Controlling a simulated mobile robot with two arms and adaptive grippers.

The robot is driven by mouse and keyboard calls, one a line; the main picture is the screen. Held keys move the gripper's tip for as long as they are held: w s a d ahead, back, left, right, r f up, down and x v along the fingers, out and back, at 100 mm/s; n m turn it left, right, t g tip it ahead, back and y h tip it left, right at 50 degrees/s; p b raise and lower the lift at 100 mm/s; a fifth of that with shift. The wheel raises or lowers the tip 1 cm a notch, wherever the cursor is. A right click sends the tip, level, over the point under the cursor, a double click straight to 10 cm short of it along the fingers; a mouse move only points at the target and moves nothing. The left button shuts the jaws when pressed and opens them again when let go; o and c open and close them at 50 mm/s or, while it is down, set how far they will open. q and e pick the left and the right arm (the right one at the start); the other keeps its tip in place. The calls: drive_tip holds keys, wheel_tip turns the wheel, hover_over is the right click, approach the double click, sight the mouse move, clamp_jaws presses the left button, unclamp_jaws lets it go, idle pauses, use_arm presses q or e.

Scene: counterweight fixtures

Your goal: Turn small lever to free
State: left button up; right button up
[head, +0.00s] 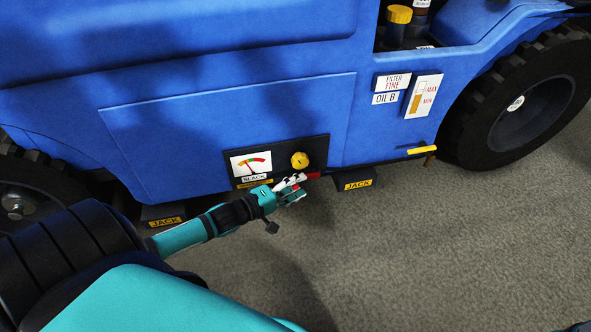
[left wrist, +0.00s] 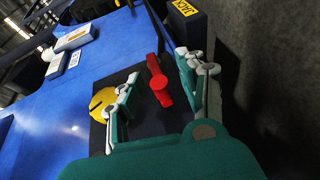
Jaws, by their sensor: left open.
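The small lever is red and sits on a dark panel (head: 322,151) low on the blue vehicle. Its red end (head: 313,175) shows just past my left gripper (head: 291,189) in the head view. In the left wrist view the red lever (left wrist: 158,84) lies between the two open fingers of my left gripper (left wrist: 157,70), with a gap on each side. I cannot tell whether a finger touches it. A round yellow knob (head: 299,160) is above the lever; it also shows in the left wrist view (left wrist: 102,103), partly behind a finger. My right gripper is not in view.
A gauge (head: 251,163) marked SLACK is left of the knob. Dark JACK blocks stand at the right (head: 354,181) and left (head: 164,221) under the body. A yellow handle (head: 423,150) sticks out further right, near the big wheel (head: 522,108). The grey floor (head: 440,250) is clear.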

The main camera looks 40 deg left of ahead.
use_arm(q)
clamp_jaws()
drive_tip(key=shift+f, duration=0.2)
drive_tip(key=shift+w+d+f+n+t+h+b, duration=0.15)
drive_tip(key=shift+f+n+t+b, duration=0.5)
drive_tip(key=shift+t+b, duration=0.7)
drive_tip(key=shift+w+d+f+n+t+h+b, duration=0.15)
drive_tip(key=shift+f+n+t+h+b, duration=0.4)
drive_tip(key=shift+b, duration=1.35)
drive_tip(key=shift+w+d+f+n+t+y+b, duration=0.15)
drive_tip(key=shift+f+n+t+b, duration=0.25)
drive_tip(key=shift+f+t+b, duration=0.75)
drive_tip(key=shift+r+b, duration=0.35)
drive_tip(key=shift+b, duration=0.15)
drive_tip(key=shift+c, duration=0.7)
unclamp_jaws()
drive_tip(key=shift+o, duration=0.7)
drive_tip(key=shift+r, duration=0.15)
